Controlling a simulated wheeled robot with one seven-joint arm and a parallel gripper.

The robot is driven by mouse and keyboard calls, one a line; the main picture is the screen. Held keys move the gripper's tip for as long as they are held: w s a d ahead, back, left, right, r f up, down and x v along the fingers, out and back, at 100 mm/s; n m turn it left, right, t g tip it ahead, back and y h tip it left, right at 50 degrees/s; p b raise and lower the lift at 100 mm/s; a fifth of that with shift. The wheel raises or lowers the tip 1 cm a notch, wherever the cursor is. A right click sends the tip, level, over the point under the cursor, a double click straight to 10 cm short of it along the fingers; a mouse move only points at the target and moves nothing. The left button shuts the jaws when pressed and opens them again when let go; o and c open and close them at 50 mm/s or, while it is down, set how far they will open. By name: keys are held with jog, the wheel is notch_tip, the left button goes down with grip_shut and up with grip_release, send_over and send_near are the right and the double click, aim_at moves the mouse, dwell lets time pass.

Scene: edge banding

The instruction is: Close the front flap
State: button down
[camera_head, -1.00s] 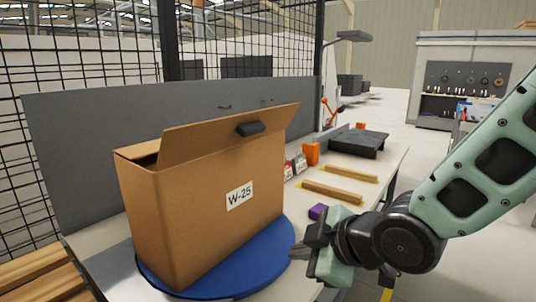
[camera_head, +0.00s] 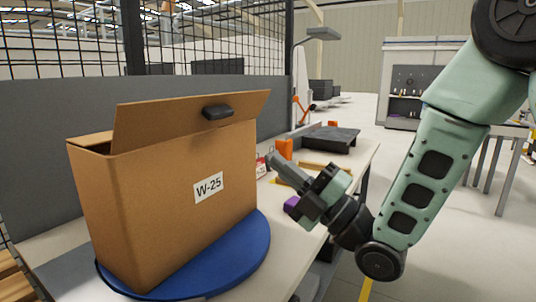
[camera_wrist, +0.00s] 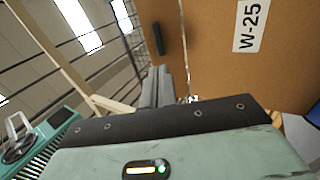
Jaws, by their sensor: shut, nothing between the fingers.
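A brown cardboard box (camera_head: 165,215) labelled W-25 stands on a round blue turntable (camera_head: 235,262). Its front flap (camera_head: 165,122) stands up and leans outward, with a dark block-shaped handle (camera_head: 217,112) on it. The box front also shows in the wrist view (camera_wrist: 215,75), with the dark handle (camera_wrist: 159,38) at upper middle. My gripper (camera_head: 274,160) is shut and empty, to the right of the box and apart from it, its fingers pointing up and left. In the wrist view its closed fingers (camera_wrist: 157,80) point toward the box. The box's inside is hidden.
A grey panel and wire fence stand behind the box.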

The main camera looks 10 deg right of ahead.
aim_at(222, 117)
jog(key=p+x, duration=0.3)
jog(key=x, duration=0.8)
jog(key=shift+r+p, duration=0.1)
jog(key=shift+p, duration=0.3)
jog(key=shift+w+a+r, duration=0.2)
jog(key=shift+w+a, duration=0.15)
jog(key=shift+a, duration=0.2)
